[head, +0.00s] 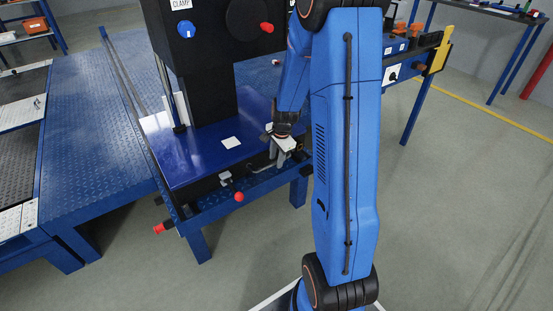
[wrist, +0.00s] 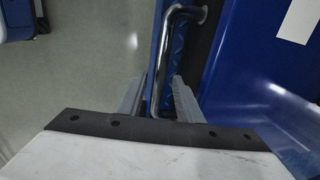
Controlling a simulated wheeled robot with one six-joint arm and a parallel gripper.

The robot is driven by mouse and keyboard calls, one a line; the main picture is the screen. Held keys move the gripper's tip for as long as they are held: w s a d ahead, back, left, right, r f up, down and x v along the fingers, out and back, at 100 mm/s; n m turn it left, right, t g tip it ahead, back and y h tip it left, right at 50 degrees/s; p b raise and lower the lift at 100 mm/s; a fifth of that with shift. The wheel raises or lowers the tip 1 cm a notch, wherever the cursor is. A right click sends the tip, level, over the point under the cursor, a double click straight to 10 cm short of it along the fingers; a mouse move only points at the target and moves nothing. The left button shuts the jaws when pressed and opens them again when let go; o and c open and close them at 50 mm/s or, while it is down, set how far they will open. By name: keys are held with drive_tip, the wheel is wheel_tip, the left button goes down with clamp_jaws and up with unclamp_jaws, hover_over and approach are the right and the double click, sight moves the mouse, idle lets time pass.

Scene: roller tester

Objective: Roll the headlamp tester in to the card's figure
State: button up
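The headlamp tester has a black column (head: 215,105) on a blue base (head: 180,155), with a blue clamp knob (head: 186,29) under a "CLAMP" label. A chrome handle (head: 262,168) is on the base's front side; it also shows in the wrist view (wrist: 172,45). My gripper (head: 279,155) is at the handle. In the wrist view, my gripper's fingers (wrist: 158,92) stand apart on either side of the bar, with gaps visible. A white card (head: 231,142) lies on the base top; no figure on it is readable. It also shows in the wrist view (wrist: 299,20).
A blue rail (head: 225,205) with red ends runs under the tester. A red ball knob (head: 239,197) sticks out at the front. A blue ramp platform (head: 90,115) stands left. A bench (head: 425,50) with a yellow pointer (head: 440,52) is behind my arm. The floor in front is clear.

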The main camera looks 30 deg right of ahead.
sight(245, 127)
drive_tip(key=shift+f, duration=0.1)
drive_tip(key=shift+c, duration=0.4)
clamp_jaws()
drive_tip(key=w, duration=1.7)
drive_tip(key=w+a, duration=0.1)
drive_tip(key=w, duration=0.7)
drive_tip(key=shift+w, duration=0.4)
drive_tip(key=shift+o, duration=0.4)
unclamp_jaws()
drive_tip(key=shift+s, duration=0.1)
